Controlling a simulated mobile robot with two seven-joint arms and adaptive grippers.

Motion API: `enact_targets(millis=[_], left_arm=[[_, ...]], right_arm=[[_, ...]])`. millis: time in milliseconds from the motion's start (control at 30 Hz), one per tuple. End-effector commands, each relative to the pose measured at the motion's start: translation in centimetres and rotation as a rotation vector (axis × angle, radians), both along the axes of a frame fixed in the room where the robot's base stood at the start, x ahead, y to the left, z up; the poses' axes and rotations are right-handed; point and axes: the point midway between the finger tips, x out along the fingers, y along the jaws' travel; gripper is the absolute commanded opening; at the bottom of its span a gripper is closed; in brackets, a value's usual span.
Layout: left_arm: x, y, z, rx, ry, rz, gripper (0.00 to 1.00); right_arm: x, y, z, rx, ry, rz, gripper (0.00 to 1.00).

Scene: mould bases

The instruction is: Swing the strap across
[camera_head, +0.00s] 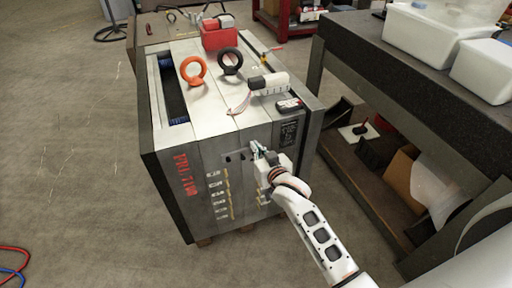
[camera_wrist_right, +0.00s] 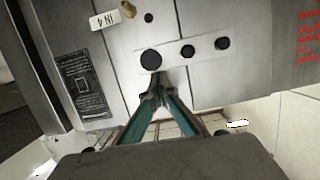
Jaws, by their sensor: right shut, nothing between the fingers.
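The strap (camera_wrist_right: 172,53) is a pale metal bar with dark round bolt heads, lying against the side face of a grey steel mould base (camera_head: 220,135). In the head view, small dark dots mark the strap's area, just left of my right gripper (camera_head: 259,150). In the right wrist view, my right gripper (camera_wrist_right: 158,80) is shut and empty. Its fingertips are just below the strap's left bolt head (camera_wrist_right: 151,60); I cannot tell whether they touch it. My left gripper is not in view.
An orange eyebolt (camera_head: 193,72), a black eyebolt (camera_head: 230,61) and a red box (camera_head: 219,36) are on top of the mould base. A dark bench (camera_head: 350,40) with white bins (camera_head: 428,38) stands to the right. The floor at left is mostly clear.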

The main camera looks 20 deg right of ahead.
Motion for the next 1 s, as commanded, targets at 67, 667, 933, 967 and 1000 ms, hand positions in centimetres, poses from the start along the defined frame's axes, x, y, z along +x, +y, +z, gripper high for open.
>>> enact_targets(millis=[67,667,933,967,1000], left_arm=[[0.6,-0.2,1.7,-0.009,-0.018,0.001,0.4],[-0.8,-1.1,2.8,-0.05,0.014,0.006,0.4],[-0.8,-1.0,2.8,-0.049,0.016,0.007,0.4],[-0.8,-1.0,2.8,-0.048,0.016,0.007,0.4],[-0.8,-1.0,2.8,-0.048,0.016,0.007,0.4]], right_arm=[[0.2,-0.3,1.4,-0.003,0.0,-0.001,0.0],[-6.9,-0.6,5.8,0.003,-0.012,0.002,0.0],[-8.8,-0.7,6.3,0.004,-0.014,0.002,0.0],[-8.8,-0.7,6.3,0.004,-0.014,0.002,0.0],[-8.8,-0.7,6.4,0.004,-0.014,0.002,0.0]])
